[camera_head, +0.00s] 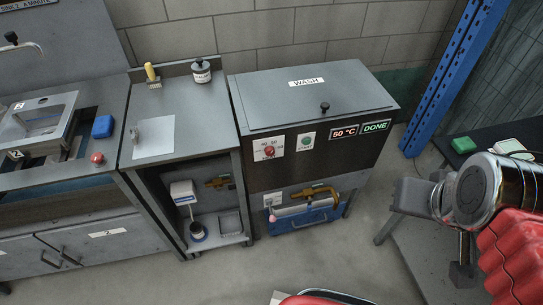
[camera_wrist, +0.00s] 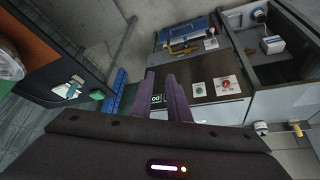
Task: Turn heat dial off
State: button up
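The heat dial is the red knob (camera_head: 269,151) on a white label plate at the left of the WASH unit's dark front. The red knob also shows in the wrist view (camera_wrist: 226,84), right of my fingers. Its setting is too small to read. A green knob (camera_head: 307,142) sits on a second plate beside it. The display (camera_head: 344,132) reads 50 °C, with a green DONE sign (camera_head: 376,126) beside it. My gripper (camera_wrist: 161,75) has its two dark purple fingers apart with a gap between them. It is empty and not touching the dial.
The WASH unit (camera_head: 290,92) has a lid with a black knob. A counter (camera_head: 180,110) and sink stand to the left. A blue post (camera_head: 445,75) stands right.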

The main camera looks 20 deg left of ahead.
aim_at(269, 151)
jog(key=z, duration=0.7)
jog(key=k, duration=1.3)
jog(key=u, duration=1.05)
jog(key=i, duration=0.95)
jog(key=u, duration=0.05)
